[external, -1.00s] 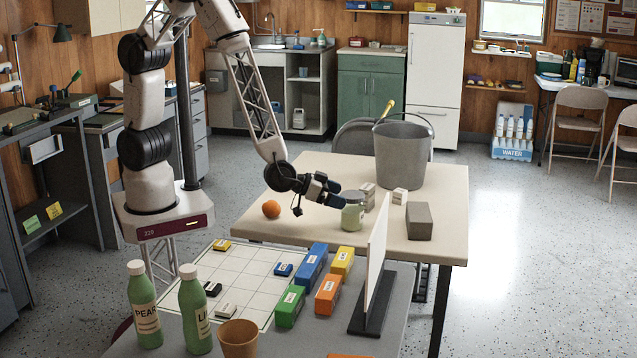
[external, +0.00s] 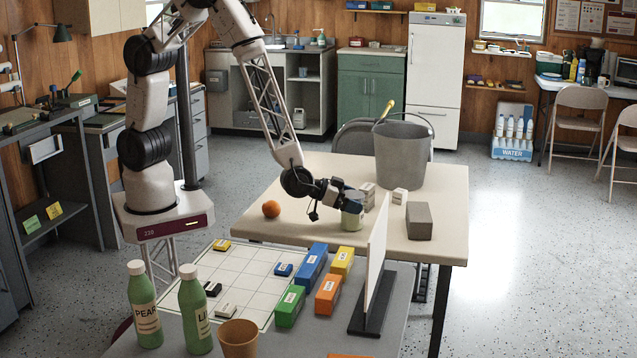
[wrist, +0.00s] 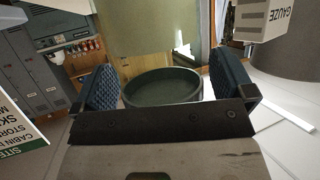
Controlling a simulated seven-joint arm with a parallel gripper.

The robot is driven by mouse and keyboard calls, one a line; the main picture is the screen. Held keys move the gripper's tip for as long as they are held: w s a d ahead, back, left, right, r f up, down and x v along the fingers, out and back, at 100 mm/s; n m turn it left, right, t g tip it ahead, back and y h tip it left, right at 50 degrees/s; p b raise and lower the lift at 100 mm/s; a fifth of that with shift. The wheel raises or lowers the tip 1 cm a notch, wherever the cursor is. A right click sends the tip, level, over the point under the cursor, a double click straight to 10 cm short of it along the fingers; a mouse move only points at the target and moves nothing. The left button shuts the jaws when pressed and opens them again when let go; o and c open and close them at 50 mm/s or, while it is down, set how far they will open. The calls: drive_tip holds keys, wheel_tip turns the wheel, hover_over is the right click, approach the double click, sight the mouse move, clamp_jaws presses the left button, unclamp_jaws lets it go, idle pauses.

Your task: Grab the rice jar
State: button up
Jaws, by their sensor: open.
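A glass jar with a pale green body (external: 351,222) stands upright on the beige table. It is the only jar there, and no rice label is readable. In the wrist view its body (wrist: 150,35) and dark green round lid (wrist: 162,87) show ahead of the palm. My gripper (external: 352,201) is at the top of the jar in the external view and hides much of the lid. In the wrist view my gripper (wrist: 162,85) is open, with one blue pad on each side of the lid. A gap shows at the right; contact at the left is unclear.
A gauze box (wrist: 264,18) is close by at upper right. A metal bucket (external: 402,155), a small white box (external: 400,196), a grey block (external: 419,221) and an upright white board (external: 376,240) stand near the jar. An orange (external: 271,209) lies left, with clear tabletop between.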

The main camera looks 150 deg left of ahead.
idle(0.5)
drive_tip(key=c, duration=1.1)
drive_tip(key=shift+r, duration=0.1)
drive_tip(key=shift+c, duration=0.2)
drive_tip(key=shift+r, duration=4.95)
